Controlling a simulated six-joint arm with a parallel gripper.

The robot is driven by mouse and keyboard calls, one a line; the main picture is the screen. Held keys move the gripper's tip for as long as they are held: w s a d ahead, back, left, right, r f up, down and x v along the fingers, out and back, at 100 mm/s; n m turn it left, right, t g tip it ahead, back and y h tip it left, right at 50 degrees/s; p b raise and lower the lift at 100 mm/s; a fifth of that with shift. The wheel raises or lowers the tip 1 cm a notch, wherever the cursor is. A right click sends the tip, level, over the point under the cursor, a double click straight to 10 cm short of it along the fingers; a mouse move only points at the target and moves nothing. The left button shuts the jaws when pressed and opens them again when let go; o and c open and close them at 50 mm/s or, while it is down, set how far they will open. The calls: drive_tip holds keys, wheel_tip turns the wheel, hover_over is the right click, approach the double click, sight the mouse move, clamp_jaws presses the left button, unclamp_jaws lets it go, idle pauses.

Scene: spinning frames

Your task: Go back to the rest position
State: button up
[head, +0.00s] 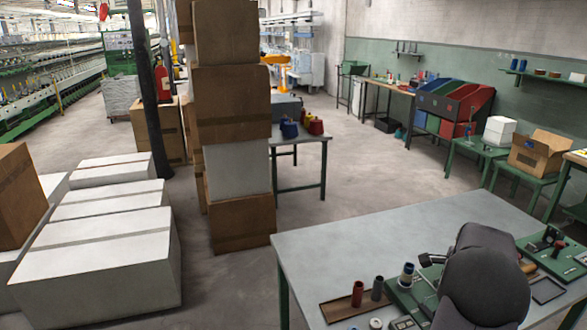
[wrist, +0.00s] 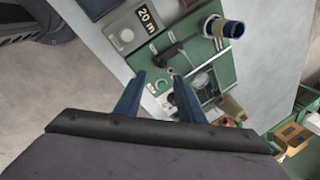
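My gripper (wrist: 159,77) is open, with its two blue fingers apart and nothing seen between them. In the head view my dark arm (head: 487,275) stands over the right part of the grey table (head: 400,232) and hides part of the device. The fingertips are hidden there.
A brown tray (head: 330,312) on the table's front left has a red spool (head: 357,294) and a dark spool (head: 377,288) by it. A second green device (head: 550,250) stands at the right. The table's back left is clear. Stacked boxes (head: 232,100) stand beyond the table.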

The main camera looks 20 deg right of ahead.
drive_tip(key=s+a+f+n+g+y, duration=0.3)
drive_tip(key=s+a+f+n, duration=0.55)
drive_tip(key=a+n, duration=0.5)
drive_tip(key=s+a+r+n, duration=0.1)
drive_tip(key=a+r+n, duration=0.35)
drive_tip(key=a, duration=0.95)
drive_tip(key=s+a+r+n, duration=0.1)
drive_tip(key=a+n, duration=0.7)
drive_tip(key=a, duration=0.6)
wheel_tip(320, 180, down, 11)
drive_tip(key=b, duration=1.1)
drive_tip(key=shift+s+d+f+t+h, duration=0.15)
drive_tip(key=shift+d+f+t+h, duration=0.05)
drive_tip(key=shift+d+t+h, duration=0.1)
